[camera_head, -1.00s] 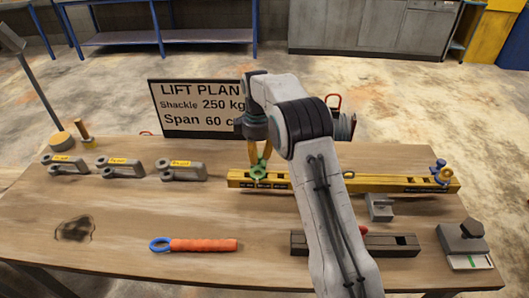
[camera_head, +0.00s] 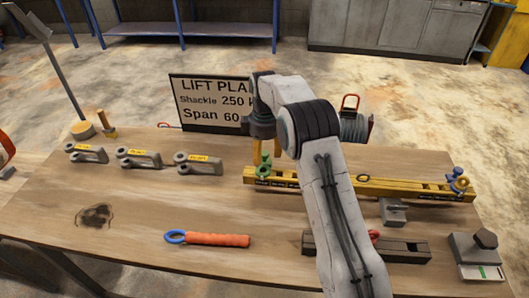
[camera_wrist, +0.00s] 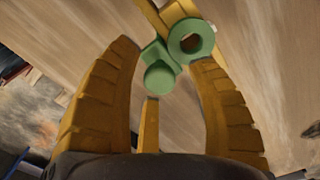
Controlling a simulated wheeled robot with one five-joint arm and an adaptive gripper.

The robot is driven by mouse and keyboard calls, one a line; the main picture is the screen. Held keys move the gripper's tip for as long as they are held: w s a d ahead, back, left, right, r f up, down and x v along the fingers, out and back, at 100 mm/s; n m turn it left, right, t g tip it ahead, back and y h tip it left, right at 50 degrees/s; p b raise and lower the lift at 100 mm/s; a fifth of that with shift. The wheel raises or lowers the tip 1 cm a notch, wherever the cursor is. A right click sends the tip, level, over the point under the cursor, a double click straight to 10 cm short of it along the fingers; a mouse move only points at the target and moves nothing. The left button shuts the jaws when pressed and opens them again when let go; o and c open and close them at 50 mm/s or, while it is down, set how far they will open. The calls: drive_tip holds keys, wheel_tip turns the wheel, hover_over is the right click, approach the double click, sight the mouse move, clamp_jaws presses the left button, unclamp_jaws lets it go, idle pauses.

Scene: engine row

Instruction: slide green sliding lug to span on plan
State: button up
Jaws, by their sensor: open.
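The green sliding lug (camera_head: 264,166) sits near the left end of the yellow spreader beam (camera_head: 408,190). In the wrist view the lug (camera_wrist: 188,45) shows a ring and a round knob, ahead of and between the fingers. My gripper (camera_wrist: 165,72) is open, its two yellow fingers on either side of the lug; I cannot tell whether they touch it. In the head view my arm partly hides the gripper and the beam's middle.
Several grey shackles with yellow labels (camera_head: 140,158) stand left of the beam. An orange-handled tool (camera_head: 217,239) lies in front. A blue lug (camera_head: 457,178) is at the beam's right end. A dark slotted bar (camera_head: 400,250) and a grey block (camera_head: 476,250) lie front right. The table's left front is mostly clear.

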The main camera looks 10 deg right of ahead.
sight(264, 152)
drive_tip(key=shift+r, duration=0.1)
wheel_tip(264, 152, up, 12)
idle(0.6)
idle(0.5)
